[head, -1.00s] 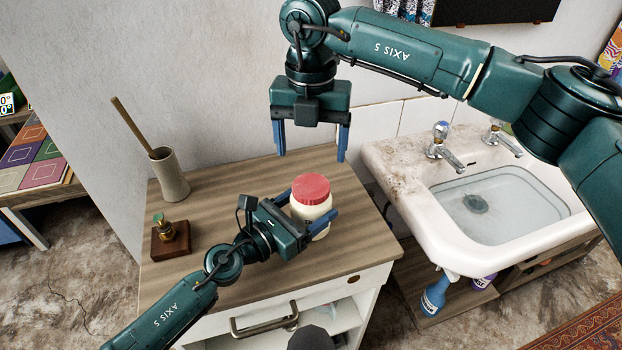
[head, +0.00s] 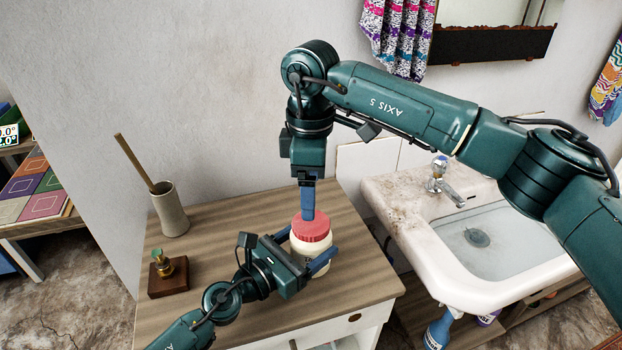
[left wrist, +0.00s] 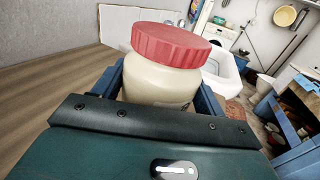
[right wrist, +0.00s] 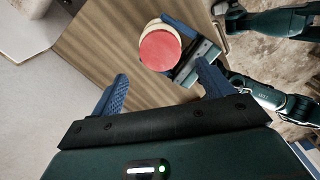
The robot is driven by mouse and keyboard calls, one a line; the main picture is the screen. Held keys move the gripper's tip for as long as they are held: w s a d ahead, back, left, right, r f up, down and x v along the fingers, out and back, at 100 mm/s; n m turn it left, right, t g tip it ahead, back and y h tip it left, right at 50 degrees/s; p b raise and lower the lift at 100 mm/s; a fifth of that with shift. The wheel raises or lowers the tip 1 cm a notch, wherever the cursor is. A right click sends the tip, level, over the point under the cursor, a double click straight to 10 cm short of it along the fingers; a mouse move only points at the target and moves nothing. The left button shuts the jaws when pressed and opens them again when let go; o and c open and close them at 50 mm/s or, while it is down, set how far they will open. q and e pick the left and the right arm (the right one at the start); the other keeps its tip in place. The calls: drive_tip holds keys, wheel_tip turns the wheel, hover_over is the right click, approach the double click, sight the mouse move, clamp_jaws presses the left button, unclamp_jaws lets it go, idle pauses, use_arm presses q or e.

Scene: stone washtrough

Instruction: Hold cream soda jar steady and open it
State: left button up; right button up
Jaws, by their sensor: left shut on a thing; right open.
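The cream jar (head: 312,250) with a red ribbed lid (head: 311,225) stands upright on the wooden cabinet top. In the left wrist view the jar body (left wrist: 158,82) sits between the blue fingers, with the lid (left wrist: 170,45) on top. My left gripper (head: 305,257) is shut around the jar's body, below the lid. My right gripper (head: 308,200) points down above the lid, its fingers seen edge-on. In the right wrist view the right gripper (right wrist: 160,88) is open and empty, and the lid (right wrist: 160,50) shows beyond the fingertips, off toward the top.
A beige holder with a stick (head: 171,208) and a small dispenser on a wooden block (head: 167,275) stand on the left of the cabinet top (head: 220,230). A white sink (head: 420,225) with a tap (head: 441,180) is to the right. The wall is behind.

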wheel_tip(320, 180, down, 7)
drive_tip(key=shift+f, duration=0.1)
idle(0.4)
